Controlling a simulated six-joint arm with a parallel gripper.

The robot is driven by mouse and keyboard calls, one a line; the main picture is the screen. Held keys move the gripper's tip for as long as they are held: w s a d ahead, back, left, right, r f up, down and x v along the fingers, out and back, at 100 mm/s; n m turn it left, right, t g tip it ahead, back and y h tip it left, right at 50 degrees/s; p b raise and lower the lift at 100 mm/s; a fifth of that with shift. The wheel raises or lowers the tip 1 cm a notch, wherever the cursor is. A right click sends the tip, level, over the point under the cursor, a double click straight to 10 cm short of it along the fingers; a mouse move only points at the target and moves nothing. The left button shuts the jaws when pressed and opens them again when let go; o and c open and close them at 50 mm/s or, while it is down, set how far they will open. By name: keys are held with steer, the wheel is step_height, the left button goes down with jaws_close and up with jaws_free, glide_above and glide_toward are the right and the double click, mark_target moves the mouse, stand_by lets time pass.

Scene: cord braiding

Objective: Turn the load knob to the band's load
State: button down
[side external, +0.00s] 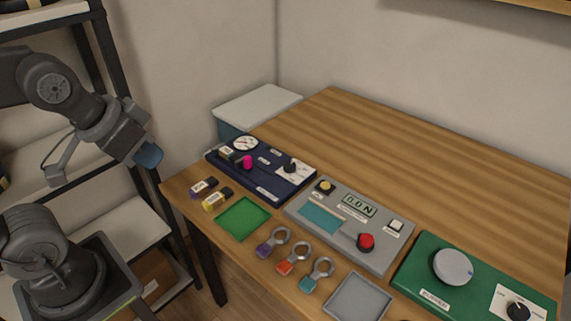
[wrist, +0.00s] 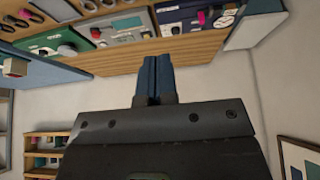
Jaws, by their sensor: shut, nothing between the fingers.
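A navy panel (side external: 262,180) on the wooden table has a round dial gauge (side external: 245,143), a magenta knob (side external: 247,162) and a black knob (side external: 291,166) on a white plate. A green panel (side external: 408,277) at the right has a large grey disc (side external: 453,265) and another black knob (side external: 518,310) on a white plate. The small labels are too blurred to tell which knob is the load knob. My gripper (side external: 148,154) hangs left of the table, apart from all panels. Its blue fingers (wrist: 153,75) are together and empty in the wrist view.
A grey panel (side external: 378,253) with a display, red button and teal window stands between them. A green tray (side external: 243,218), grey tray (side external: 357,298), several ring-ended tools and two small labelled blocks lie along the front edge. Shelving stands at left.

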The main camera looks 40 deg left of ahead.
steer(key=c, duration=1.8)
jaws_free()
steer(key=shift+o, duration=0.6)
steer(key=shift+w+r, duration=0.15)
steer(key=o, duration=0.6)
steer(key=w+r+n+g, duration=0.1)
steer(key=w+r, duration=0.2)
steer(key=w, duration=0.5)
steer(key=shift+w+a+r+n, duration=0.2)
steer(key=shift+w+n, duration=0.1)
steer(key=shift+w, duration=0.1)
steer(key=o, duration=0.4)
steer(key=shift+n+g, duration=0.7)
steer(key=shift+g, duration=0.1)
steer(key=w, duration=0.9)
steer(key=shift+w+a+f, duration=0.25)
steer(key=shift+w, duration=0.1)
steer(key=n+g, duration=0.3)
steer(key=n, duration=0.1)
glide_above(290, 165)
step_height(290, 165, down, 16)
step_height(290, 165, down, 14)
steer(key=shift+a, duration=0.1)
steer(key=shift+c, duration=0.3)
steer(key=c, duration=0.8)
